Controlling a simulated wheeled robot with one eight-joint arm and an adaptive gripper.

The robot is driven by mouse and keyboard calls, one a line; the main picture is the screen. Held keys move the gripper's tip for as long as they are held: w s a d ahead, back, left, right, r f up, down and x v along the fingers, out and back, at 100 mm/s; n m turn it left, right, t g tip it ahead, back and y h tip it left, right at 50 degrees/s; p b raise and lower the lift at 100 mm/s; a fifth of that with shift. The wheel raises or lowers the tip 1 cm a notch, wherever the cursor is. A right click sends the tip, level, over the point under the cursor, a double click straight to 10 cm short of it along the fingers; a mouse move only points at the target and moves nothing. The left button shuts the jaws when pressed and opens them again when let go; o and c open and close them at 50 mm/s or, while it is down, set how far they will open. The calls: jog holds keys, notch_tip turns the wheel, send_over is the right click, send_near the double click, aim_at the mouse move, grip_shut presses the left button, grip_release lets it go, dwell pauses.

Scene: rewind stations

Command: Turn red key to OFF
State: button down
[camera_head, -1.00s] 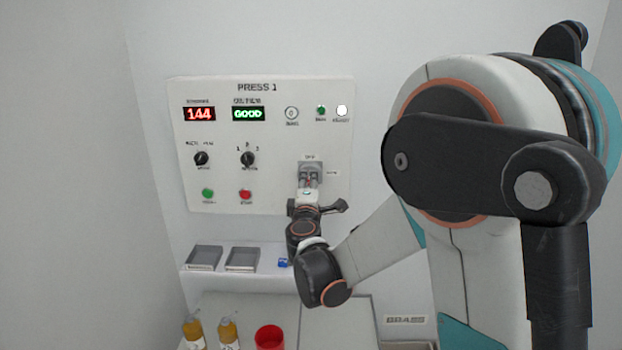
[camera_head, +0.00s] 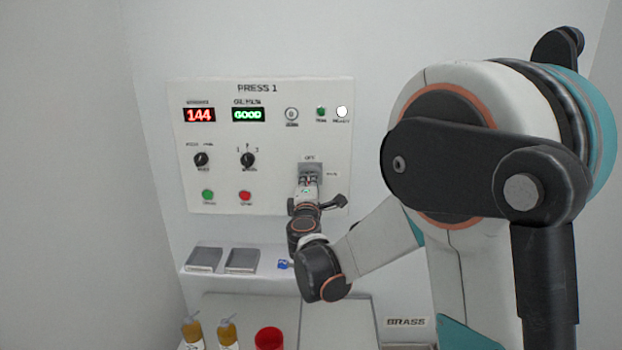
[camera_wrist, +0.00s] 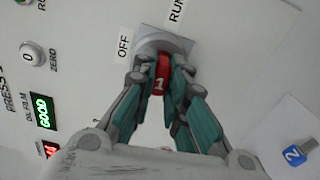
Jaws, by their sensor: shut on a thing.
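The red key (camera_wrist: 161,77), marked 1, sits in a grey lock plate (camera_wrist: 150,42) on the panel in the wrist view. My gripper (camera_wrist: 161,84) has its teal fingers shut on the key from both sides. The OFF label (camera_wrist: 124,46) and RUN label (camera_wrist: 177,10) stand beside the lock plate. In the head view my gripper (camera_head: 308,184) is at the lock plate (camera_head: 311,168) below the OFF label (camera_head: 310,158), and it hides the key there. The key's exact angle is hard to read.
The PRESS 1 panel (camera_head: 270,188) has displays, knobs and buttons left of the lock. A blue key (camera_wrist: 296,152) marked 2 lies on the shelf below. Two grey trays (camera_head: 204,259) (camera_head: 242,260) are on the shelf. Bottles (camera_head: 193,330) and a red cup (camera_head: 269,338) stand lower.

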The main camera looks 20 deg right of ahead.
jog(key=n+b, duration=0.1)
jog(key=n, duration=0.4)
jog(key=shift+d+n, duration=0.1)
jog(key=shift+n, duration=0.3)
jog(key=shift+n+b, duration=0.55)
jog(key=shift+n, duration=2.75)
jog(key=n, duration=0.6)
jog(key=shift+b, duration=0.4)
jog(key=c, duration=1.5)
grip_release()
jog(key=shift+d, duration=0.15)
jog(key=shift+c, duration=0.2)
